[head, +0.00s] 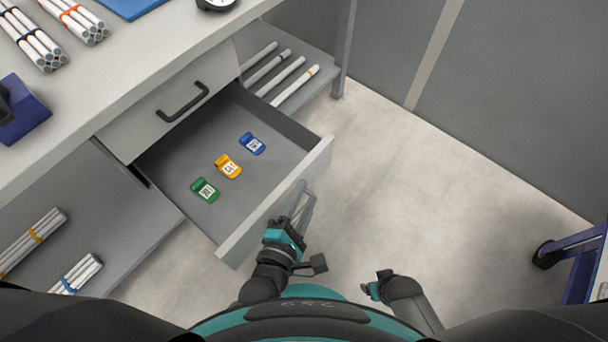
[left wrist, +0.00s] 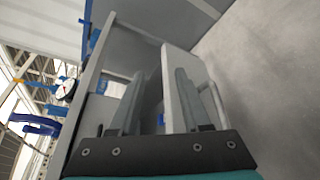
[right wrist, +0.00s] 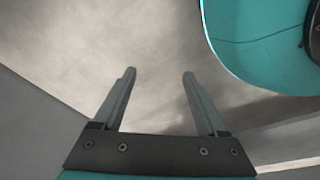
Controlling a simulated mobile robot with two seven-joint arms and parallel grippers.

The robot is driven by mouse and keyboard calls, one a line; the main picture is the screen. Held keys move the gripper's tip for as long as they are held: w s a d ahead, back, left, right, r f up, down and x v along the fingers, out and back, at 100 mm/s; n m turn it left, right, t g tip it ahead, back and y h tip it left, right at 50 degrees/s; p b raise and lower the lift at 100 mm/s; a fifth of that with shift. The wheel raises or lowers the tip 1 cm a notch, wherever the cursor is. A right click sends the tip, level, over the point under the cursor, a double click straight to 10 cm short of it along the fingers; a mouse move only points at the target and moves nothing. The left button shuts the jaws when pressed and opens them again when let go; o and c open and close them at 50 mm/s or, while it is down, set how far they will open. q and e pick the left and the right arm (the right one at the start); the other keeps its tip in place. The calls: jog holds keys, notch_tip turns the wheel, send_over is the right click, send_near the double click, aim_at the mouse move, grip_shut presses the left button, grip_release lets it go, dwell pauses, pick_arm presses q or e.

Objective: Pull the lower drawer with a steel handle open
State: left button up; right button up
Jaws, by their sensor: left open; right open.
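The lower drawer (head: 275,207) stands pulled out from the bench, and its floor shows. A pale steel handle (head: 307,212) is on its front, partly hidden by my left gripper (head: 297,203). In the left wrist view, the left gripper (left wrist: 157,98) is open, with the drawer's front panel (left wrist: 178,62) close to its fingers. The handle (left wrist: 217,103) shows right of the right finger; I cannot tell whether they touch. My right gripper (right wrist: 160,85) is open and empty over the floor, away from the drawer.
Green (head: 205,190), yellow (head: 228,166) and blue (head: 253,144) tags lie in the drawer. Above it is a shut drawer with a black handle (head: 183,102). White pipes lie on the shelf (head: 308,91) beyond. A blue cart (head: 583,260) stands at right. The floor between is clear.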

pick_arm(q)
notch_tip(320, 180, up, 8)
jog(key=p, duration=0.4)
jog(key=shift+f, duration=0.2)
pick_arm(e)
jog(key=s+d+f, duration=0.2)
jog(key=s+d, duration=0.3)
jog(key=s, duration=0.2)
jog(key=shift+f, duration=0.3)
jog(key=shift+s, duration=0.15)
